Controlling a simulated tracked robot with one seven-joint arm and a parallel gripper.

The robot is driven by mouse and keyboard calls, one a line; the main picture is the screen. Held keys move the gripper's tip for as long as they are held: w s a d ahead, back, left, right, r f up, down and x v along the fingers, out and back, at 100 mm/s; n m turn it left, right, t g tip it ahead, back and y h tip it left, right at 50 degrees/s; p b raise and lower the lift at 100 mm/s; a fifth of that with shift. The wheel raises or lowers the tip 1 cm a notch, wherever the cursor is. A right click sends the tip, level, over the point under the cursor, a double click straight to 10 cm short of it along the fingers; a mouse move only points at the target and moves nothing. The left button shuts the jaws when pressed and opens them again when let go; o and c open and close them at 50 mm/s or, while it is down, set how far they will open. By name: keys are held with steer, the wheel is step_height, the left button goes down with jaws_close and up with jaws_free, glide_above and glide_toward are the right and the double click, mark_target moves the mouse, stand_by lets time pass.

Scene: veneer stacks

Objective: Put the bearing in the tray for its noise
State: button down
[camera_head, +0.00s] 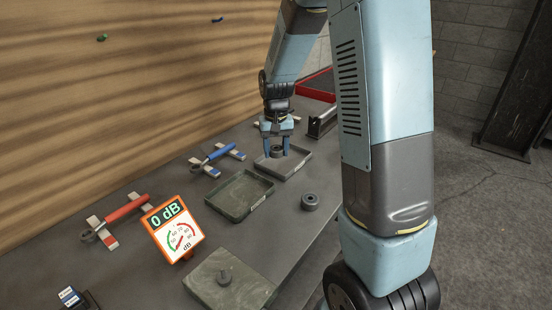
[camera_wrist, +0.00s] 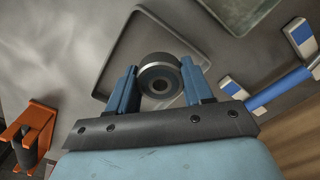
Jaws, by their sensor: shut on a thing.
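My gripper (camera_head: 276,146) is shut on a dark ring-shaped bearing (camera_head: 277,153). In the wrist view the bearing (camera_wrist: 161,82) sits between the two blue fingers (camera_wrist: 160,88), its hole facing the camera. Gripper and bearing are over the far grey tray (camera_head: 297,170); I cannot tell if the bearing touches its floor. This tray (camera_wrist: 117,50) also shows behind the bearing in the wrist view. A middle green-grey tray (camera_head: 240,195) looks empty. A noise meter (camera_head: 173,228) with an orange frame reads 0 dB.
A second dark ring (camera_head: 310,201) lies on the bench right of the middle tray. A red clamp (camera_head: 122,211) and a blue clamp (camera_head: 217,158) lie along the wood wall. A red tray (camera_head: 318,86) is at the far end. My arm hides part of the right side.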

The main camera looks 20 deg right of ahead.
mark_target(277, 168)
steer(key=shift+w+d+f, duration=0.2)
steer(key=shift+w+f, duration=0.2)
steer(key=shift+f, duration=1.65)
steer(key=shift+s+f, duration=0.1)
steer(key=shift+f, duration=0.45)
steer(key=c, duration=0.8)
jaws_free()
steer(key=shift+c, duration=0.2)
steer(key=shift+o, duration=0.5)
steer(key=shift+s+f, duration=0.1)
steer(key=shift+f, duration=0.05)
